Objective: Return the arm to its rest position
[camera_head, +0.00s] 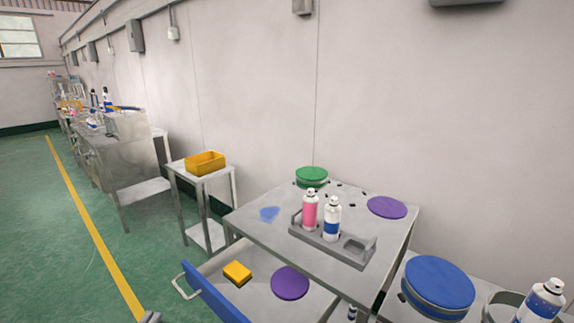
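A small grey piece (150,317) pokes in at the bottom edge, left of centre. It looks like the tip of my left arm or gripper, and its fingers cannot be made out. My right arm and gripper are not in view. On the metal table (265,236), a grey holder (325,244) carries a pink can (310,212) and a white-and-blue can (332,222), both upright. An empty round socket is at the holder's right end. No gripper is near the cans.
An open drawer with a blue front (215,295) holds a yellow block (237,272) and a purple disc (290,283). A green-lidded pot (311,175) stands behind. A blue-lidded pot (437,283) and another can (541,301) are at right. Green floor is clear at left.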

